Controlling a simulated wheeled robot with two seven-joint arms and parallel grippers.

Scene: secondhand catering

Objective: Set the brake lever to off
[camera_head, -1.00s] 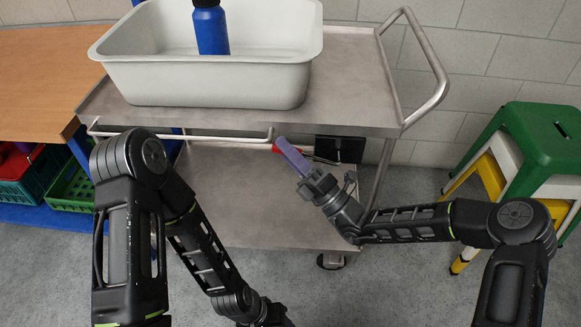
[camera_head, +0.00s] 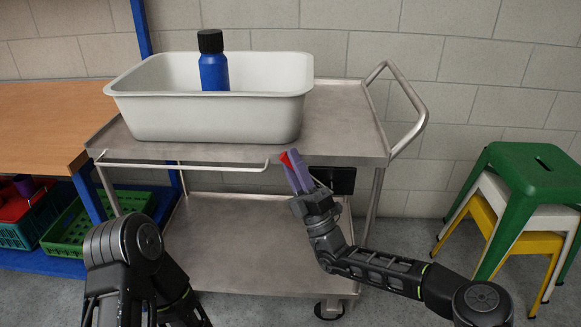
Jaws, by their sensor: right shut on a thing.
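The brake lever (camera_head: 285,159) is red and sits at the front right of the steel trolley, by a black panel (camera_head: 338,179) under the top shelf. Its red end shows at the purple fingertips of my right gripper (camera_head: 297,173), and the fingers hide most of its middle. My right gripper is shut on the lever, reaching up from the lower right. Any off marking is too small or hidden to read. Of my left arm, only links show at the lower left; its gripper is out of view.
The trolley's top shelf (camera_head: 340,130) carries a pale tub (camera_head: 215,118) with a blue bottle (camera_head: 214,72). A side handle (camera_head: 410,100) sticks out to the right. Green, white and yellow stools (camera_head: 520,185) stand at right. A wooden table (camera_head: 45,120) and crates (camera_head: 75,225) are at left.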

